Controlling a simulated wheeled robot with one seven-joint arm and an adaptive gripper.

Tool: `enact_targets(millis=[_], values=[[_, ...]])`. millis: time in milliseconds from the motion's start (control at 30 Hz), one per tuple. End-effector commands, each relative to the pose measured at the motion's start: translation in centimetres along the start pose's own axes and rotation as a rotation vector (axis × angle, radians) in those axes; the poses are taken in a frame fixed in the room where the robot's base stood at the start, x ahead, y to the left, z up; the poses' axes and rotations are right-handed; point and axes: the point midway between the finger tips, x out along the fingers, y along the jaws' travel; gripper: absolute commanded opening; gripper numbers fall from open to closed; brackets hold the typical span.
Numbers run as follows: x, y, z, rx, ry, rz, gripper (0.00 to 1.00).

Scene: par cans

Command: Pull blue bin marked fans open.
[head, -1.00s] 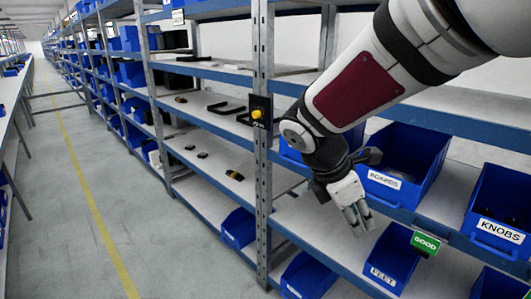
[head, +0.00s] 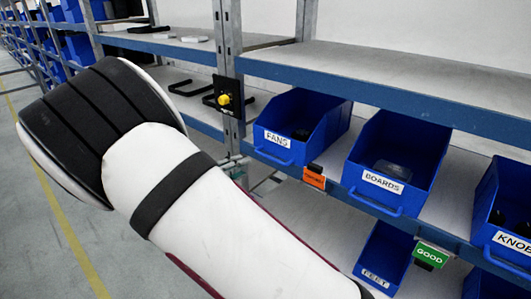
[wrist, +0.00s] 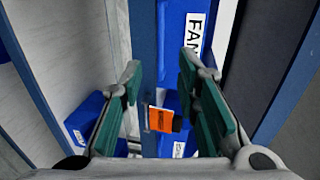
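The blue bin marked FANS (head: 322,132) sits on the middle shelf in the head view, with its white label and a front handle facing the aisle. In the wrist view the FANS bin (wrist: 176,45) is ahead, its label turned sideways. My gripper (wrist: 165,95) is open, with green pads on either side and nothing held between them. The bin's front lies beyond the fingertips, and I see no contact with it. In the head view my arm hides most or all of the gripper.
The BOARDS bin (head: 398,165) and KNOBS bin (head: 507,215) stand to the right on the same shelf. An orange tag (head: 314,177) and a green GOOD tag (head: 431,254) hang on the shelf edge. A metal upright with a yellow-knobbed box (head: 225,99) stands left of the FANS bin. A FEET bin (head: 384,258) sits below.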

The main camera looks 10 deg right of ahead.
Motion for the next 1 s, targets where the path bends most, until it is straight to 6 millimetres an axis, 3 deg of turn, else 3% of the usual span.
enact_targets(millis=[167,600,800,1000], values=[[2.3,-0.1,-0.2,0.001,0.006,0.000,0.30],[10.7,0.0,-0.3,0.003,0.006,0.001,0.30],[12.9,0.0,-0.2,0.005,0.004,0.003,0.30],[13.6,0.0,-0.2,0.005,0.003,0.003,0.30]])
